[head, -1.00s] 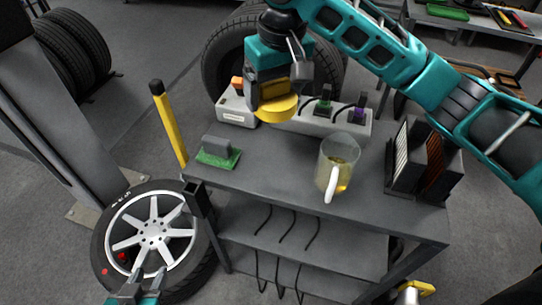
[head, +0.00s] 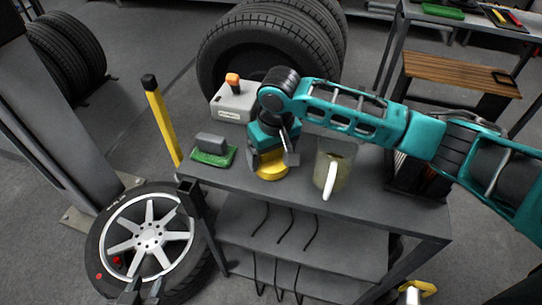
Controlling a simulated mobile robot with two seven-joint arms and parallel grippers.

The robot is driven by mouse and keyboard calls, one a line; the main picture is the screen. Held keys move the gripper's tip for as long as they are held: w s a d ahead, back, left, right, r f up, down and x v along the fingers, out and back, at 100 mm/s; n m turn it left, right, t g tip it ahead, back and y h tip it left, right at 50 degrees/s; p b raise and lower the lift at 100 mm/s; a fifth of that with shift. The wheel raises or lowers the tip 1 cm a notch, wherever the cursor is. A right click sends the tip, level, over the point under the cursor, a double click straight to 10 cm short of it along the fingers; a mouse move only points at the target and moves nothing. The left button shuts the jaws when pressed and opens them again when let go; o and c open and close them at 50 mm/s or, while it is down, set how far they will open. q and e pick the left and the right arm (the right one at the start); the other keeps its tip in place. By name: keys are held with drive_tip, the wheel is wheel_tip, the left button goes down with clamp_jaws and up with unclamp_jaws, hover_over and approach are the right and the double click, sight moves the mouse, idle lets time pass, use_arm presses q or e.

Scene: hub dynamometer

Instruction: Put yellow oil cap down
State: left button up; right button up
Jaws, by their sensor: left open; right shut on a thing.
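The yellow oil cap (head: 271,172) is a round yellow disc at the front part of the grey workbench top (head: 228,186). My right gripper (head: 270,163) points down and is shut on it. The cap is at or just above the bench surface; I cannot tell whether it touches. A clear jug with a white handle (head: 329,182) stands just right of the gripper. My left gripper (head: 137,290) is at the bottom left, open and empty, over the lower edge of the wheel.
A grey box with an orange top (head: 232,103) is behind. A yellow-handled bar (head: 160,118) stands at the bench's left. A wheel with silver spokes (head: 150,237) is on the floor. My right arm hides the bench's back right.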

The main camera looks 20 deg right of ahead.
sight(275, 163)
drive_tip(key=shift+f, duration=0.25)
drive_tip(key=shift+f, duration=0.1)
drive_tip(key=o, duration=0.7)
drive_tip(key=shift+o, duration=1)
wheel_tip(275, 163, up, 12)
drive_tip(key=s+p, duration=0.1)
drive_tip(key=p, duration=0.1)
drive_tip(key=shift+s+d, duration=0.15)
drive_tip(key=shift+s, duration=0.25)
